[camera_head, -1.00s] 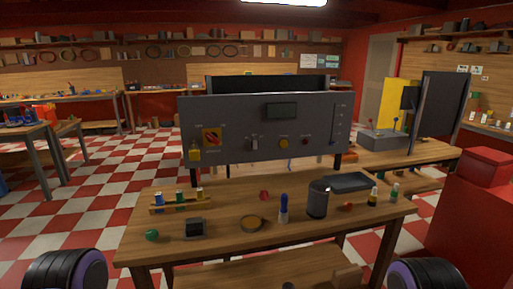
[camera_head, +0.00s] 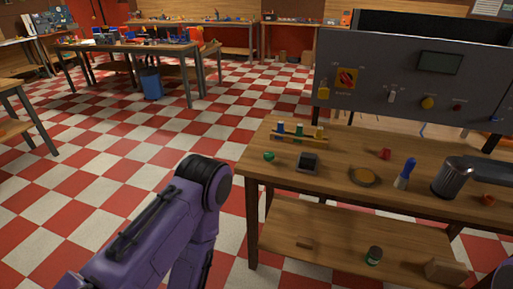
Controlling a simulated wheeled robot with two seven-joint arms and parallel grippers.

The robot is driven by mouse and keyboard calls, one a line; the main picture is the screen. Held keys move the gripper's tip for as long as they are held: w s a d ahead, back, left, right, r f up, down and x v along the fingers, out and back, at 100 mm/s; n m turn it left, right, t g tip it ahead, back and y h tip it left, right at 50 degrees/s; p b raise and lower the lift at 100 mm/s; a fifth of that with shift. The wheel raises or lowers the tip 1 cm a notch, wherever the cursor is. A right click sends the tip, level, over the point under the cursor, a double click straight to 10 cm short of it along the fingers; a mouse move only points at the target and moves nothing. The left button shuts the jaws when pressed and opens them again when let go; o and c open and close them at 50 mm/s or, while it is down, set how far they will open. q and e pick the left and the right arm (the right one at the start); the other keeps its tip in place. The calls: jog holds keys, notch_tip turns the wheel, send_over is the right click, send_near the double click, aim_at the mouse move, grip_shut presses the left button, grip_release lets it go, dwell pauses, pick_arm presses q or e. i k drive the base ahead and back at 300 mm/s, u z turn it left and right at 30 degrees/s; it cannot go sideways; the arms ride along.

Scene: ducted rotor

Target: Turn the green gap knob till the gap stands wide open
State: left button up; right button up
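A small round green object (camera_head: 269,156) sits at the left end of the wooden bench top, left of a small dark box (camera_head: 308,162). It may be the green knob, but it is too small to tell. No gap can be made out. A grey cylinder (camera_head: 451,178) stands upright toward the right of the bench. Neither gripper shows. A purple arm of mine rises at the lower left and bends down out of the picture, with its end hidden. A sliver of purple shows at the lower right edge.
The wooden bench (camera_head: 345,205) also holds a vial rack (camera_head: 290,137), a round dish (camera_head: 362,177) and a blue-handled tool (camera_head: 405,173). A grey control panel (camera_head: 385,95) stands behind it. A green-topped can (camera_head: 373,256) is on the lower shelf.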

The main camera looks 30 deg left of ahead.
aim_at(268, 156)
jog(key=u, duration=2.2)
jog(key=i, duration=0.9)
jog(key=z, duration=1.85)
